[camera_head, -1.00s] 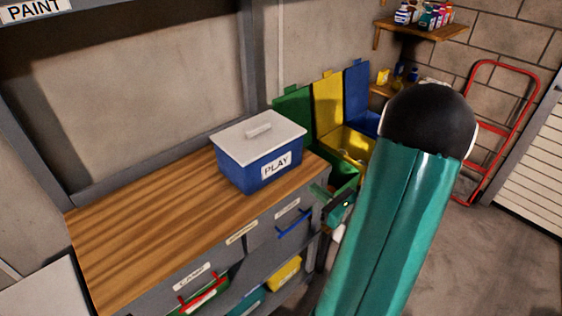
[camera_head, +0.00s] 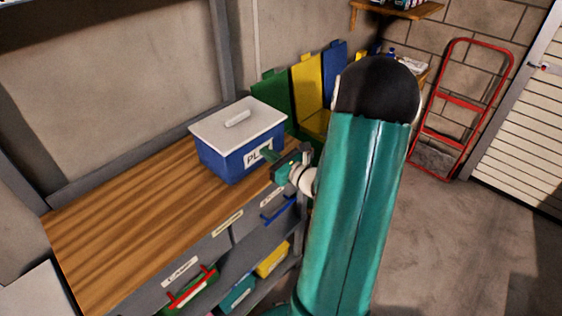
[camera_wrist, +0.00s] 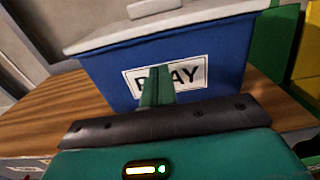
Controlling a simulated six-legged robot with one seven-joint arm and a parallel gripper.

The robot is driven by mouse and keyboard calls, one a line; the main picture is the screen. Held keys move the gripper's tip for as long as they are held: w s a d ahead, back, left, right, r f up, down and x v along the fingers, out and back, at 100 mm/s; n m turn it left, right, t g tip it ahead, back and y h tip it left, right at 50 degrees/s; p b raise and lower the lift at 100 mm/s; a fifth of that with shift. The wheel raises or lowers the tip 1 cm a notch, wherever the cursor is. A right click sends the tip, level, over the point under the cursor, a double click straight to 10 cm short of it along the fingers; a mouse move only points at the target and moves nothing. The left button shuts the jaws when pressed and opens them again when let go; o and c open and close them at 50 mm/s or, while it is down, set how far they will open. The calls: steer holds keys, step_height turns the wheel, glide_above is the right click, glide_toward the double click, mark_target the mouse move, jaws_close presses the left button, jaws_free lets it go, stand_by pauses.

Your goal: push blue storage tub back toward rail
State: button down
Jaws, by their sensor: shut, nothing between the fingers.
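The blue storage tub (camera_head: 222,158) has a pale grey lid and a white PLAY label. It stands upright on the right part of the wooden bench top (camera_head: 130,205). My gripper (camera_head: 268,154) is shut and empty at the tub's front face, its fingers covering part of the label. In the wrist view the tub (camera_wrist: 225,62) fills the upper middle, and my gripper's fingers (camera_wrist: 157,84) point at the label. I cannot tell whether the fingertips touch the tub. A grey rail (camera_head: 125,160) runs along the back of the bench, behind the tub.
Green, yellow and blue bins (camera_head: 308,85) stand just right of the bench. Drawers with red and blue handles (camera_head: 278,208) are below the bench top. A red hand truck (camera_head: 462,105) leans on the far wall. The bench top left of the tub is clear.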

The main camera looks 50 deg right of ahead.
steer(key=shift+w, duration=0.65)
